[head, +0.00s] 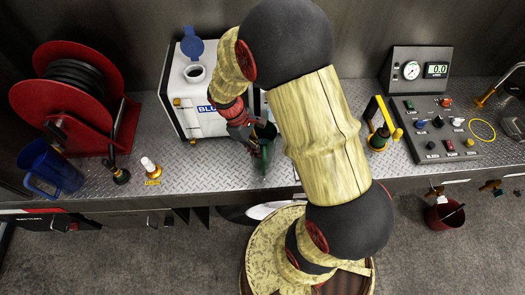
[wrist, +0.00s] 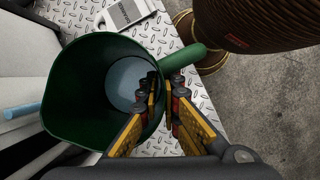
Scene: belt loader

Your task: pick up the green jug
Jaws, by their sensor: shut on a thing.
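The green jug (wrist: 72,88) fills the left and middle of the wrist view, seen from above with its open mouth towards the camera. A pale blue-grey disc shows at its bottom; I cannot tell if it is liquid or the base. Its handle (wrist: 186,58) points to the upper right. My gripper (wrist: 163,98) is shut on the jug's wall near the handle, with one finger inside the mouth and one outside. In the head view the jug (head: 264,158) is mostly hidden by my arm, at the bench's front edge. I cannot tell whether it touches the bench.
A white container (head: 190,112) with a blue cap stands behind the jug. A red hose reel (head: 40,95), a blue jug (head: 52,170) and a white-topped bottle (head: 151,170) are at left. A yellow-handled item (head: 380,125) and a control panel (head: 440,125) are at right.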

